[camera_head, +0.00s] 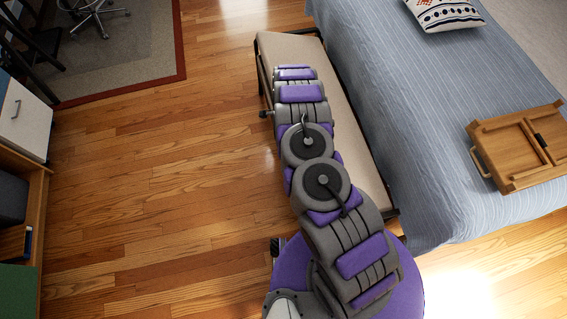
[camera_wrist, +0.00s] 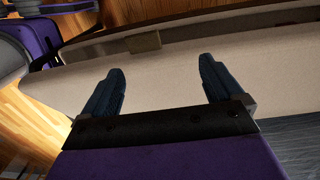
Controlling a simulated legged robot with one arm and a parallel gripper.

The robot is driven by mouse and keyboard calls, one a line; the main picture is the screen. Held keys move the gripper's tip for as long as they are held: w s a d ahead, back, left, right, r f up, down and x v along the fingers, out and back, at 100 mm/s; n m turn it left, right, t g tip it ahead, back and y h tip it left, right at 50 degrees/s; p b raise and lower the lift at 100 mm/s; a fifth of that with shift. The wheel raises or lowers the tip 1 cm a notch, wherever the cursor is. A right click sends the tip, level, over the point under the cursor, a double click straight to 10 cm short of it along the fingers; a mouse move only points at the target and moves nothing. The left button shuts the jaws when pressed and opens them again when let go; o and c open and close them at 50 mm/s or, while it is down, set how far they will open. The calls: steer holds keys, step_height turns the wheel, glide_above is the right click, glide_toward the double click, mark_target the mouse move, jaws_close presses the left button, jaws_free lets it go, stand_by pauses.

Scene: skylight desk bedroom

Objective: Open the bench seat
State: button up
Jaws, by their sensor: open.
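The bench seat (camera_head: 352,120) is a long beige padded top on a dark frame, standing along the side of the bed. Its cushion looks flat and closed in the head view. My arm reaches over the bench and hides much of its left side and middle. In the wrist view, the beige seat (camera_wrist: 180,85) spans the picture beneath my gripper (camera_wrist: 160,88). The two dark fingers are spread wide apart with nothing between them. A small tan tab or patch (camera_wrist: 144,42) shows near the seat's far edge. Whether the fingertips touch the seat, I cannot tell.
The bed with its blue cover (camera_head: 385,100) stands close to the right of the bench. A folded wooden tray (camera_head: 520,148) and a patterned pillow (camera_head: 443,12) lie on it. The wood floor (camera_head: 170,180) left of the bench is clear. A white drawer cabinet (camera_head: 22,118) stands at far left.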

step_height(320, 180, up, 11)
steer(key=p, duration=0.1)
steer(key=shift+w+r+p, duration=0.15)
steer(key=shift+w+p, duration=0.05)
steer(key=shift+p, duration=0.2)
steer(key=shift+d, duration=0.1)
